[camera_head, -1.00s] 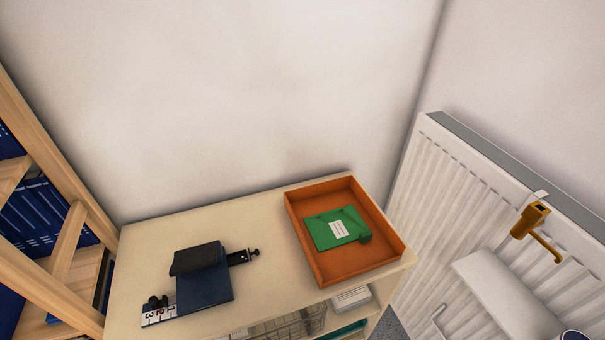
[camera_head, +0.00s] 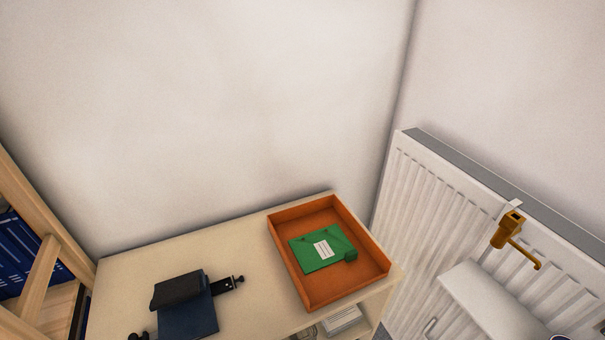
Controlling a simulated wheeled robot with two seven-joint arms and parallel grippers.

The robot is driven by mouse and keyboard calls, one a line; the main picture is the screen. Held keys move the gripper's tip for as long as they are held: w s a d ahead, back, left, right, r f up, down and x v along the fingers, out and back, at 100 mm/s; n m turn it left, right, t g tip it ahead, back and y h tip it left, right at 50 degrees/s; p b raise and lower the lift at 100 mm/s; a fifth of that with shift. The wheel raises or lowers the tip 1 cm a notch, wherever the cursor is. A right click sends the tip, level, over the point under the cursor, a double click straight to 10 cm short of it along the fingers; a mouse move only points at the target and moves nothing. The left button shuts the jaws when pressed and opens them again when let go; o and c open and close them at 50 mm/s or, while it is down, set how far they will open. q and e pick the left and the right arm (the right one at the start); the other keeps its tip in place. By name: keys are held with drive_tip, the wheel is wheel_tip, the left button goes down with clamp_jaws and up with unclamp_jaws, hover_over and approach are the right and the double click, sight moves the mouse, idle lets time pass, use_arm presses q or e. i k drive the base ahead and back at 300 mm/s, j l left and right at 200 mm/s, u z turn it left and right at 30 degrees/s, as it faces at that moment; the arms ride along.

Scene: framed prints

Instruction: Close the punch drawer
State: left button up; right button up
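A dark blue and black device, which looks like the punch (camera_head: 187,318), sits on the left part of a pale shelf top. Its black upper part (camera_head: 177,289) lies across the blue body, and a thin black bar with a knob (camera_head: 228,284) sticks out to the right. The near end of the device is cut off by the bottom edge of the view. I cannot tell which part is the drawer or how far out it is. Neither of my grippers is in view.
An orange tray (camera_head: 377,270) holding a green folder (camera_head: 309,258) stands on the right of the shelf top (camera_head: 130,276). A white radiator (camera_head: 412,190) with a brass-coloured fitting (camera_head: 507,230) is at right. A wooden rack (camera_head: 35,205) with blue binders (camera_head: 22,255) is at left.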

sight(218, 287)
drive_tip(key=l+u, duration=0.4)
drive_tip(key=k+l+u, duration=0.1)
drive_tip(key=l+u, duration=0.25)
drive_tip(key=k+l+u, duration=0.1)
drive_tip(key=l+u, duration=0.3)
drive_tip(key=i+j, duration=0.25)
drive_tip(key=j, duration=0.15)
drive_tip(key=u, duration=0.05)
